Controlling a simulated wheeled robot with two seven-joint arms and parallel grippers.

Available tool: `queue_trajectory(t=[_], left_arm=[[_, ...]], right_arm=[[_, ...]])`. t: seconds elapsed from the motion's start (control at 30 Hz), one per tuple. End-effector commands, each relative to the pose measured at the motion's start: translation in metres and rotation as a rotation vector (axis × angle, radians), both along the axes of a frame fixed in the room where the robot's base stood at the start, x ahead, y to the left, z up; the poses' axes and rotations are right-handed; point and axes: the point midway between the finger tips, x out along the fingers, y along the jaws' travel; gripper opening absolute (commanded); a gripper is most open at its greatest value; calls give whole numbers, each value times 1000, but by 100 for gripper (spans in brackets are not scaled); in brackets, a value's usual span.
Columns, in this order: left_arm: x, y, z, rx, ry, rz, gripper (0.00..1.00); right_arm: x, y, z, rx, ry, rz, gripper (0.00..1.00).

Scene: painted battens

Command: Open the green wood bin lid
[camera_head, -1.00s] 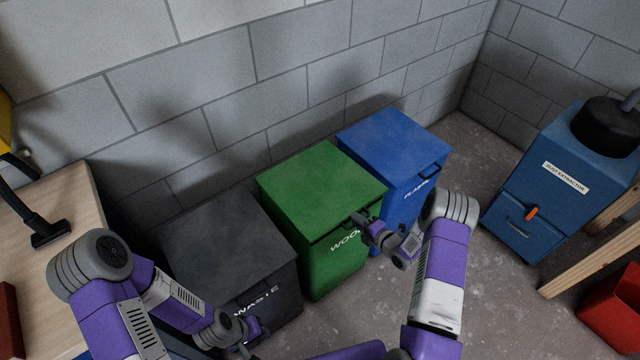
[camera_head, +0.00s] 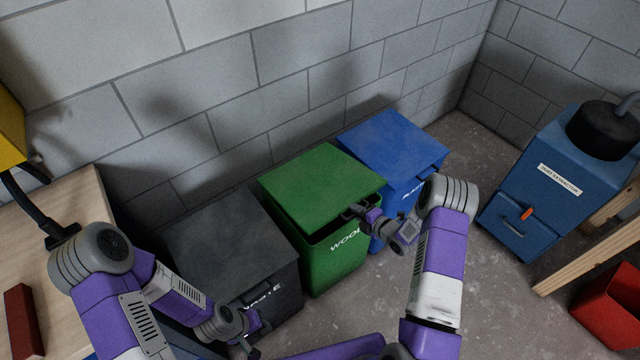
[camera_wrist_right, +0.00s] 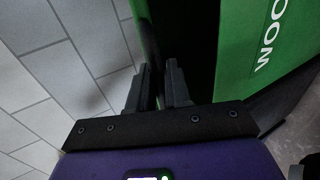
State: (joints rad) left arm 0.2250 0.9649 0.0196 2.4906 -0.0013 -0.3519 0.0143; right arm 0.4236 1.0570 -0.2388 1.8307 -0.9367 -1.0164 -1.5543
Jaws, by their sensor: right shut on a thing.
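The green wood bin (camera_head: 335,262) stands between a dark grey bin and a blue bin, with white lettering on its front. Its green lid (camera_head: 318,185) is slightly raised at the front, with a dark gap under the front edge. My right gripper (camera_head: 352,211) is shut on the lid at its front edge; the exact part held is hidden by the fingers. In the right wrist view the fingers (camera_wrist_right: 160,88) close on the lid's edge (camera_wrist_right: 141,40), and the bin front (camera_wrist_right: 262,75) lies beyond the dark gap. My left gripper (camera_head: 257,338) is open and empty in front of the grey bin.
The grey waste bin (camera_head: 225,245) is at left and the blue bin (camera_head: 392,145) at right, both with lids down. A block wall (camera_head: 290,80) rises close behind. A blue dust extractor (camera_head: 530,190) stands far right; floor between is clear.

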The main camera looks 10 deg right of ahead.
Motion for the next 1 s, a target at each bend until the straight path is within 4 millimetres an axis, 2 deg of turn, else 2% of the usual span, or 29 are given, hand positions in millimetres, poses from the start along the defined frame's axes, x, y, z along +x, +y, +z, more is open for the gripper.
queue_trajectory(t=[0.03,0.5,1.0], left_arm=[[0,0,10,0,0,0,26],[0,0,47,0,-1,0,26],[0,0,49,0,0,0,26]], right_arm=[[6,3,16,-4,-4,4,0],[21,10,66,-39,85,5,0],[21,11,68,-43,102,5,0]])
